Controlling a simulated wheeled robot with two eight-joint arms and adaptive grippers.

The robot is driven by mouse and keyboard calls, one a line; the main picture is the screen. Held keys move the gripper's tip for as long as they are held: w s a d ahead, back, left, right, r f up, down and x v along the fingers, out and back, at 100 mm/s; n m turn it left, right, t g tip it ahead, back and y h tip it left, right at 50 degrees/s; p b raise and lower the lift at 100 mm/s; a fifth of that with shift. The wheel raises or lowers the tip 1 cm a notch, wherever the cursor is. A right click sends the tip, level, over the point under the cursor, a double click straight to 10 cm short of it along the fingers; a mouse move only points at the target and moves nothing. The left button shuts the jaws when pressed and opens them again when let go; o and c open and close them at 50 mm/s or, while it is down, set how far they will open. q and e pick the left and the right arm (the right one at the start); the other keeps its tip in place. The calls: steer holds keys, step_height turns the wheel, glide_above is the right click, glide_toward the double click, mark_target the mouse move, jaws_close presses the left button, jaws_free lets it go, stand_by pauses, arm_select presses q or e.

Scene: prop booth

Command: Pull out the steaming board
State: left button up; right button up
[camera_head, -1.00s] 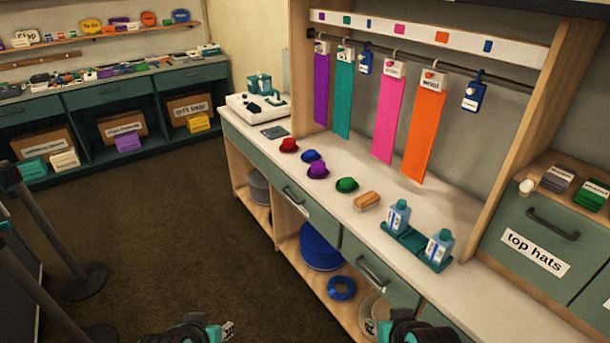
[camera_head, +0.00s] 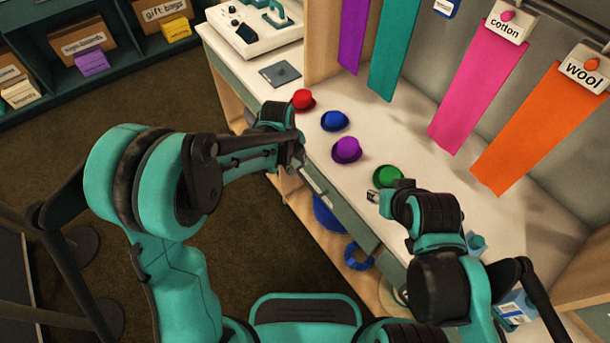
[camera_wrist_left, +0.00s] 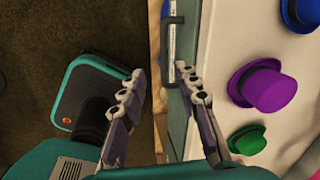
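No part is labelled as the steaming board; I cannot tell which front belongs to it. A teal pull-out front (camera_head: 350,218) with a dark bar handle runs along the counter's near edge and looks flush. The handle (camera_wrist_left: 166,48) shows in the left wrist view. My left gripper (camera_head: 297,158) is at the counter edge by this front. In the left wrist view its fingers (camera_wrist_left: 163,78) are spread and empty, with the handle beyond the gap, apparently untouched. My right gripper (camera_head: 373,195) is over the counter edge beside the green hat; its finger state is unclear.
On the white counter (camera_head: 415,150) stand small red (camera_head: 303,99), blue (camera_head: 335,121), purple (camera_head: 346,149) and green (camera_head: 387,176) hats. A white machine (camera_head: 252,32) is at the back left. Coloured cloth strips hang behind. Open shelves lie below, and dark floor is free at left.

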mark_target(306, 180)
arm_select(q)
steer(key=f+b, duration=0.1)
steer(key=f, duration=0.2)
steer(key=w+d+f+m+b, duration=0.1)
steer(key=f, duration=0.2)
steer(key=d+f+m+b, duration=0.1)
steer(key=f, duration=0.3)
steer(key=shift+w+d, duration=0.25)
steer(key=shift+r, duration=0.1)
jaws_close()
